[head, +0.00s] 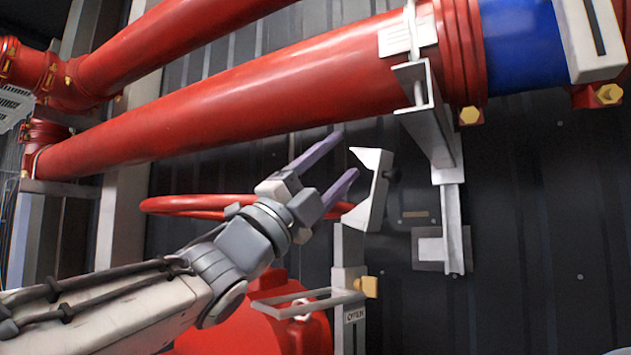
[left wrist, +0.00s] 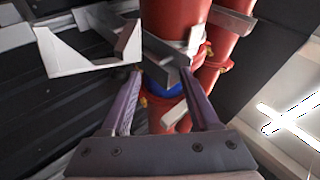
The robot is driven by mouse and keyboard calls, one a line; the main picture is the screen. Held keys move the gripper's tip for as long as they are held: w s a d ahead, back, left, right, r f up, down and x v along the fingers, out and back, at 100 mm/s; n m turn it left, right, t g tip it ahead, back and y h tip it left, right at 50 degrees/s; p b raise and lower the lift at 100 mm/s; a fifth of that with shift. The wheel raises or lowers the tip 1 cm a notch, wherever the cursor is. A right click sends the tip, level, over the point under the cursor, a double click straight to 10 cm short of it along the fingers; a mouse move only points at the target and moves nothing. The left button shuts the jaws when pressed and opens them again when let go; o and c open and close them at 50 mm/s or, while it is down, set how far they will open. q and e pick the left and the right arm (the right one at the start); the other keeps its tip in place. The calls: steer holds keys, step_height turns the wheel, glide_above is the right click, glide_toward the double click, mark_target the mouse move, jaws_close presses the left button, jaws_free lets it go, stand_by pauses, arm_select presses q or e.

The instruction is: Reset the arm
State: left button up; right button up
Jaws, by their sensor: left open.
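My left arm (head: 130,300) comes in from the lower left and reaches up and to the right. My left gripper (head: 346,154) is open, with its two purple fingers apart and nothing between them. It is below the lower red pipe (head: 250,105) and just left of a white angled bracket (head: 376,190). I cannot tell whether a fingertip touches the bracket. In the left wrist view, the open fingers (left wrist: 162,74) point toward a red pipe (left wrist: 170,25), and the white bracket (left wrist: 85,55) is at the upper left. My right gripper is not in view.
A red handwheel (head: 180,204) is behind my left wrist. A red pump housing (head: 245,325) and a grey metal frame (head: 310,300) are below it. A pipe support (head: 437,140) and a blue pipe section (head: 522,45) are to the right. The dark wall at lower right is mostly clear.

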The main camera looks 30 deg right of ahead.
arm_select(q)
steer(key=shift+a, duration=0.65)
